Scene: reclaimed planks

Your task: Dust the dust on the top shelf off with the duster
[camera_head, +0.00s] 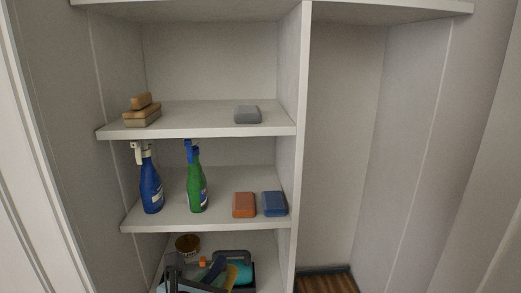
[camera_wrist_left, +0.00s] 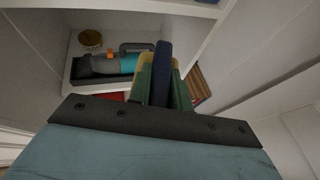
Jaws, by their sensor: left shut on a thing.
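My left gripper (camera_head: 216,274) is low in the head view, in front of the bottom shelf. In the left wrist view its green and yellow fingers (camera_wrist_left: 160,88) are shut on a dark blue bar, which looks like the handle of the duster (camera_wrist_left: 164,58). The rest of the duster is hidden or out of view. The top shelf (camera_head: 240,10) crosses the upper edge of the head view. Only its underside and front edge show, so its top surface and any dust are hidden. My right gripper is not in view.
The middle shelves hold tan blocks (camera_head: 141,115), a grey block (camera_head: 247,114), a blue bottle (camera_head: 151,186), a green bottle (camera_head: 196,184), an orange sponge (camera_head: 244,205) and a blue sponge (camera_head: 274,204). A handheld vacuum (camera_wrist_left: 130,63) and a round tin (camera_wrist_left: 90,39) are low down. The right bay is empty.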

